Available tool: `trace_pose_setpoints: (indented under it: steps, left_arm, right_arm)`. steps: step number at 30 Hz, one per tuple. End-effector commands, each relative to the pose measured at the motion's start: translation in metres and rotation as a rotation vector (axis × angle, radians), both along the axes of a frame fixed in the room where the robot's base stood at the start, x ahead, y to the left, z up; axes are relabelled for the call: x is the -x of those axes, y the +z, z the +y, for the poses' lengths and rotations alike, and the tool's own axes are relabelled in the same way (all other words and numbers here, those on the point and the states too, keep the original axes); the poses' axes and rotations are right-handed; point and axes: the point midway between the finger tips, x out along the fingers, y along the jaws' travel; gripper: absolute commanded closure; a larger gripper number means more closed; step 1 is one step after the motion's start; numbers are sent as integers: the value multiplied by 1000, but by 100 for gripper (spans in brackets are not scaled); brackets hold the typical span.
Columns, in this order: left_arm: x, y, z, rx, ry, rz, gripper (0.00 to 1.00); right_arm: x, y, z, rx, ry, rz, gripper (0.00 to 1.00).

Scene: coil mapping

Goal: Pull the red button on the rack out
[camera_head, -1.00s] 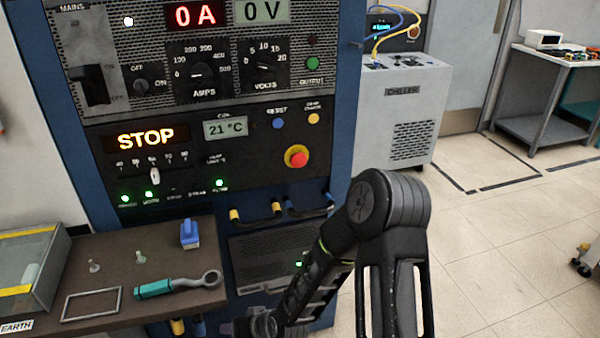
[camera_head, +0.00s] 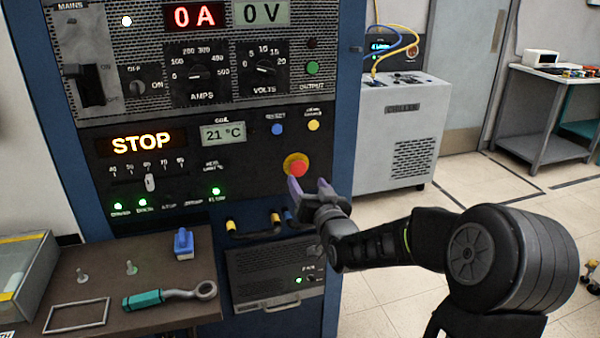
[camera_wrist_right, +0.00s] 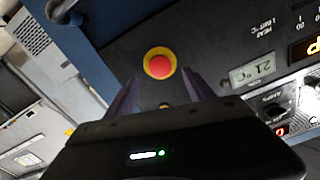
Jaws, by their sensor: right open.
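The red button (camera_head: 297,166) sits on a yellow base on the black front panel of the rack (camera_head: 345,130). My right gripper (camera_head: 310,184) is open just below and in front of the button, its purple fingers pointing up toward it. In the right wrist view the red button (camera_wrist_right: 159,66) shows beyond the fingertips, roughly between the lines of the two open fingers (camera_wrist_right: 160,92). The fingers look apart from the button, with nothing held between them. My left gripper is not in view.
Yellow and blue handles or cables (camera_head: 255,226) stick out below the button. A chiller (camera_head: 400,130) stands to the right. The floor at right is clear.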

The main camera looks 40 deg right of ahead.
Motion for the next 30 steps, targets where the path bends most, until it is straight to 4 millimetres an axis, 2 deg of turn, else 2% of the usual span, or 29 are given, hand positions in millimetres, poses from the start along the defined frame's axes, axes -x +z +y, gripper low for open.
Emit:
trace_pose_setpoints:
  steps: [12,15,25,30]
  left_arm:
    - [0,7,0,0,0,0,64]
    - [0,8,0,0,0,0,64]
    - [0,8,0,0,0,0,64]
    - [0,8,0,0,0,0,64]
  right_arm:
    - [-56,0,-19,-3,0,0,38]
    - [-64,0,-22,-1,0,1,38]
    - [-68,0,-24,0,0,0,38]
    - [-68,0,-24,0,0,0,52]
